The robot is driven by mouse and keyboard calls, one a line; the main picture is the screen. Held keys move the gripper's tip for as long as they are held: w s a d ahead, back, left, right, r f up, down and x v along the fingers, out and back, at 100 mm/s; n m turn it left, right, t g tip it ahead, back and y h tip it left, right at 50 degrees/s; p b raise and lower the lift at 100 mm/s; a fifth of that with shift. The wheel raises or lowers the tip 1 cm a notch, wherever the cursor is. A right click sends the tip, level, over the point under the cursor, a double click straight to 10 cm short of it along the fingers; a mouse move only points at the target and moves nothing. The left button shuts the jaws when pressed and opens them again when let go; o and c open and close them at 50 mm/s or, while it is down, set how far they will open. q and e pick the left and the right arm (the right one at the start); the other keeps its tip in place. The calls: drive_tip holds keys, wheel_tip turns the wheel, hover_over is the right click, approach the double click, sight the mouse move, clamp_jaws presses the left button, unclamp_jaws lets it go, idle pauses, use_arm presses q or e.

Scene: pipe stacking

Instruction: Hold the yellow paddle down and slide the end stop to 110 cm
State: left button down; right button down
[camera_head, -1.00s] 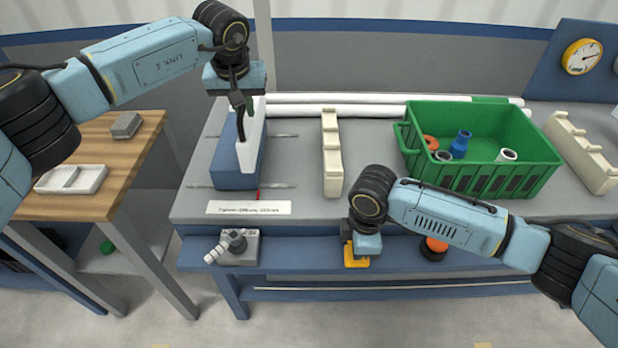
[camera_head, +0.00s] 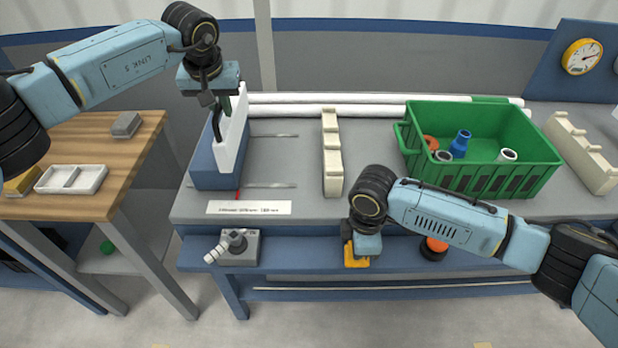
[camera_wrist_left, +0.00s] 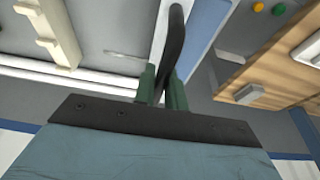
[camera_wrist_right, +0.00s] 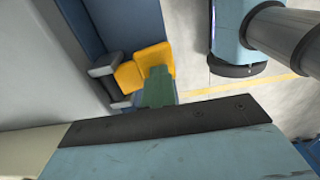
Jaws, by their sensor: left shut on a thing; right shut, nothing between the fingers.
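The end stop (camera_head: 207,166) is a blue block with a white upright face and a black curved handle, at the left end of the grey bench. My left gripper (camera_head: 222,104) is shut on the black handle, which also shows between green fingers in the left wrist view (camera_wrist_left: 176,45). A red pointer (camera_head: 238,194) at the block's front meets the white scale label (camera_head: 248,208); its print is too small to read. The yellow paddle (camera_head: 356,261) is at the bench front. My right gripper (camera_wrist_right: 157,90) is shut and empty, its fingers against the paddle (camera_wrist_right: 130,75).
Two thin metal rails (camera_head: 265,185) run right from the block. White pipes (camera_head: 350,111) lie behind it. A cream notched rack (camera_head: 331,155) and a green crate (camera_head: 480,185) with fittings stand to the right. A wooden side table (camera_head: 70,206) is at the left.

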drive_tip(key=shift+s+d+f, duration=0.15)
drive_tip(key=shift+f, duration=0.1)
use_arm(q)
drive_tip(key=shift+a, duration=0.8)
use_arm(e)
drive_tip(key=shift+r, duration=2.2)
use_arm(q)
drive_tip(key=c, duration=1.4)
unclamp_jaws()
drive_tip(key=shift+w+d+f, duration=0.1)
use_arm(e)
drive_tip(key=shift+w, duration=0.25)
use_arm(q)
drive_tip(key=shift+o, duration=1.2)
drive_tip(key=v, duration=0.7)
